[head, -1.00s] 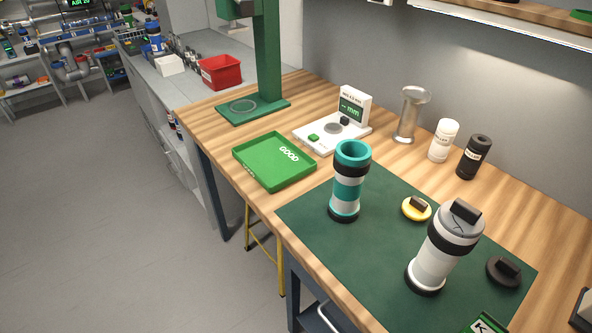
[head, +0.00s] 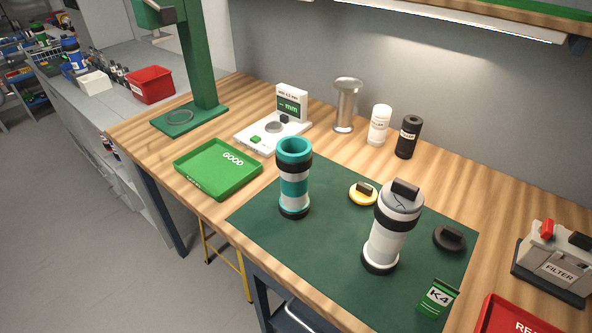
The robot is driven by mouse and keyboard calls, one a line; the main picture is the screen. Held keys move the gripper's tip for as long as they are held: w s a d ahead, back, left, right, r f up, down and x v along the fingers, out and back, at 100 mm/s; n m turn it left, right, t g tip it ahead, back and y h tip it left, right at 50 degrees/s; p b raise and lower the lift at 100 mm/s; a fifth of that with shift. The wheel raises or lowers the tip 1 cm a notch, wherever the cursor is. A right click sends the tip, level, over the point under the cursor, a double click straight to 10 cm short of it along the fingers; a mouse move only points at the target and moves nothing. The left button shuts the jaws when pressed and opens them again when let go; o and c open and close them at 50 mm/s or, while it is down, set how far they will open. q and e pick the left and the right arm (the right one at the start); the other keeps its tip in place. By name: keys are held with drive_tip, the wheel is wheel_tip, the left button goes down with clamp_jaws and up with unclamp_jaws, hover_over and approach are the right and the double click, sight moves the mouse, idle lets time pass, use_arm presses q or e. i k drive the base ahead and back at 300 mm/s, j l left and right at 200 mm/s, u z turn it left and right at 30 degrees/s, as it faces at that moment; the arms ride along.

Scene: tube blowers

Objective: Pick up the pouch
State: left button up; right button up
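A small green pouch (head: 437,298) with a white label reading K4 lies at the front right corner of the dark green mat (head: 331,251). It sits in front of the white and black cylinder and appears whole in the head view. Neither of my grippers shows in the head view.
On the mat stand a teal tube (head: 294,187), a white cylinder (head: 387,238) with a grey lid, a yellow cap (head: 362,197) and a black cap (head: 449,239). A green GOOD tray (head: 218,176) is left.

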sight(439, 295)
drive_tip(key=z, duration=1.3)
